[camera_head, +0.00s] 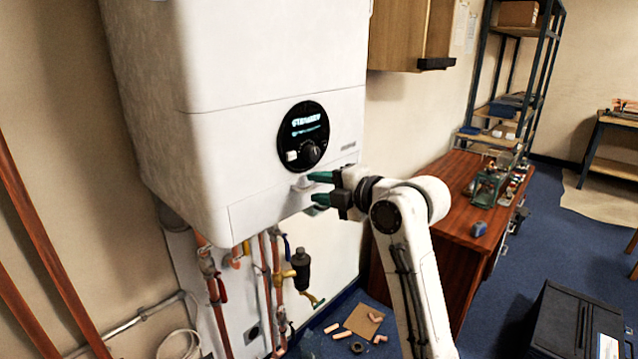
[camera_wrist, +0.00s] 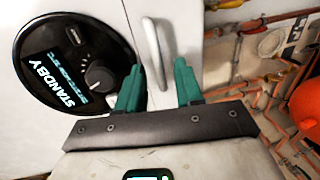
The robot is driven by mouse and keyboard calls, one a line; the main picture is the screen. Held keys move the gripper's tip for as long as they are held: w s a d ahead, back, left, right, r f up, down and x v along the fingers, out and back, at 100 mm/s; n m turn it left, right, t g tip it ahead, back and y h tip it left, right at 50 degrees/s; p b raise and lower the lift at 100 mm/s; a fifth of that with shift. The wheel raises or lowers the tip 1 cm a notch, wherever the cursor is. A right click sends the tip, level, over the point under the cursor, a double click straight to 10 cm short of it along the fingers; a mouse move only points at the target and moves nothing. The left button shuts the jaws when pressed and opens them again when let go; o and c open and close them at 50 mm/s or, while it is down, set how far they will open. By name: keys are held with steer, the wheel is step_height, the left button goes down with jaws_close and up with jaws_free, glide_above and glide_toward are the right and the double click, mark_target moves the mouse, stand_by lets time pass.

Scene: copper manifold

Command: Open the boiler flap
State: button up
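The white boiler (camera_head: 250,110) hangs on the wall with a round black display panel (camera_head: 303,137) on its front. The flap (camera_head: 262,212) is the low white panel under the display, and it looks shut. Its small white handle (camera_head: 302,186) is near the flap's upper edge. In the wrist view the handle (camera_wrist: 156,50) is a raised white bar lying ahead of and between the fingertips. My gripper (camera_head: 318,188) has green fingers, spread apart and empty, close to the handle. The wrist view also shows the open gripper (camera_wrist: 158,68). No contact with the handle is clear.
Copper pipes and valves (camera_head: 275,275) run below the boiler. A wooden wall cabinet (camera_head: 408,35) hangs to its right. A reddish wooden desk (camera_head: 450,215) stands behind my arm. A black case (camera_head: 575,325) is on the blue floor at lower right.

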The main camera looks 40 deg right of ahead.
steer(key=shift+w+f, duration=0.1)
steer(key=shift+w, duration=0.3)
jaws_close()
stand_by(1.3)
